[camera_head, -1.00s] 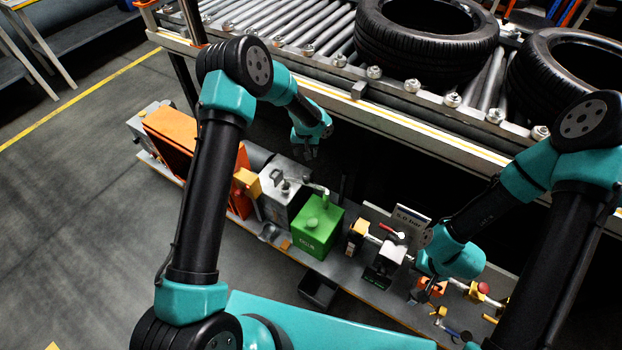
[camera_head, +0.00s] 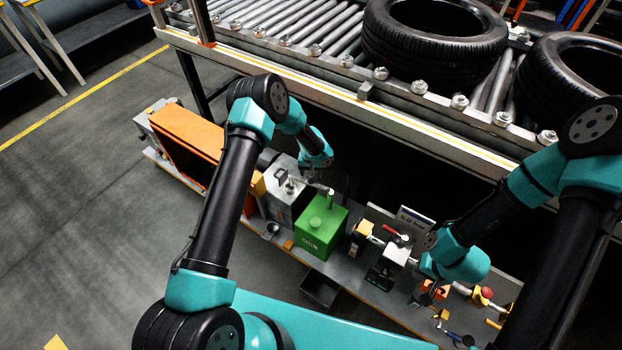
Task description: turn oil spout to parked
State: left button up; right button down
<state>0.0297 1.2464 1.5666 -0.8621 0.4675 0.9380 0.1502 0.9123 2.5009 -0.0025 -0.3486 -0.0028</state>
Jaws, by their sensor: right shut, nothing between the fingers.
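A grey metal can (camera_head: 282,203) stands on the bench beside a green box (camera_head: 318,232). A thin grey spout (camera_head: 308,185) shows on top of the grey can and reaches right toward the green box; its exact bearing is too small to tell. My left gripper (camera_head: 306,167) hangs just above and behind the spout; its fingers are small and dark, and I cannot tell whether they touch it. My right gripper (camera_head: 428,292) is shut and empty, low over the right part of the bench beside an orange block, partly hidden by its wrist.
An orange panel box (camera_head: 190,140) stands at the bench's left end. A red-handled valve (camera_head: 396,234) and small fittings lie right of the green box. The roller conveyor (camera_head: 330,77) with two tyres (camera_head: 435,38) runs behind. Open floor lies to the left.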

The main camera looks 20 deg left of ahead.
pick_arm(q)
jog(key=shift+f, duration=2.3)
grip_shut()
